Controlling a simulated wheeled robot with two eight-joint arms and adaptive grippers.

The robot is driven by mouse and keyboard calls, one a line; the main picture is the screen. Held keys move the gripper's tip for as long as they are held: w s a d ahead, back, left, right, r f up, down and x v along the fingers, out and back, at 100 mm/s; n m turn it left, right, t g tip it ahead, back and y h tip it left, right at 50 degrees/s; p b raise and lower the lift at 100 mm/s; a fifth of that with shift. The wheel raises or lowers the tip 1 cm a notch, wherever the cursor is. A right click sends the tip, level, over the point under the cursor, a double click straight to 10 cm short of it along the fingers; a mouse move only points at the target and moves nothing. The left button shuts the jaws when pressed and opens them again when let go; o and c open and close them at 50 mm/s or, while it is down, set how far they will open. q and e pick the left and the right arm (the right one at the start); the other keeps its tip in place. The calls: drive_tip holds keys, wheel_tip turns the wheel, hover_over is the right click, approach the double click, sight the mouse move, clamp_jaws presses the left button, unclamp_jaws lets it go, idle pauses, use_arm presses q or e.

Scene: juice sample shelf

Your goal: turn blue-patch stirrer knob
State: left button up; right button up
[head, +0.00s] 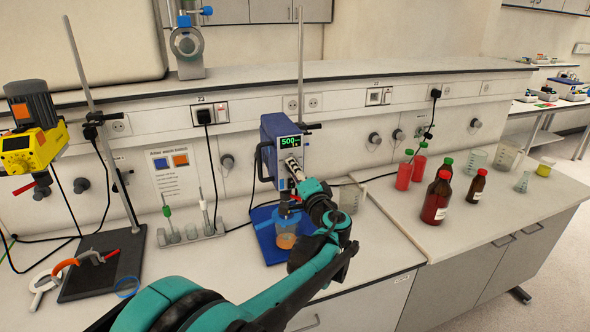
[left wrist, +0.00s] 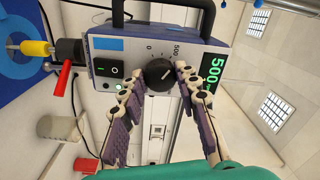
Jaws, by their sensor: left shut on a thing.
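The blue stirrer (head: 270,135) stands on its stand at the middle of the bench, with a lit green "500" display (head: 288,142). In the left wrist view its front panel carries a blue patch (left wrist: 105,43), a lit power switch (left wrist: 108,69) and a black knob (left wrist: 158,73) with a white pointer line. My left gripper (head: 293,168) is at the stirrer's front and hides the knob in the head view. In the left wrist view its fingers (left wrist: 157,84) are on either side of the knob, shut on it. My right gripper is not in view.
A beaker of orange liquid (head: 286,236) sits on the blue stand base below my left arm. A yellow stirrer (head: 32,140) is at the left. A tube rack (head: 190,234) is left of the stirrer.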

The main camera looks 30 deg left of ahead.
use_arm(q)
drive_tip(key=m+p, duration=0.1)
drive_tip(key=m, duration=0.4)
drive_tip(key=m+p, duration=0.1)
drive_tip(key=m, duration=0.5)
drive_tip(key=shift+m+t+h, duration=0.3)
drive_tip(key=shift+t, duration=0.1)
idle(0.3)
drive_tip(key=o, duration=1.2)
drive_tip(key=shift+c, duration=0.2)
drive_tip(key=shift+r, duration=0.1)
drive_tip(key=v, duration=1.2)
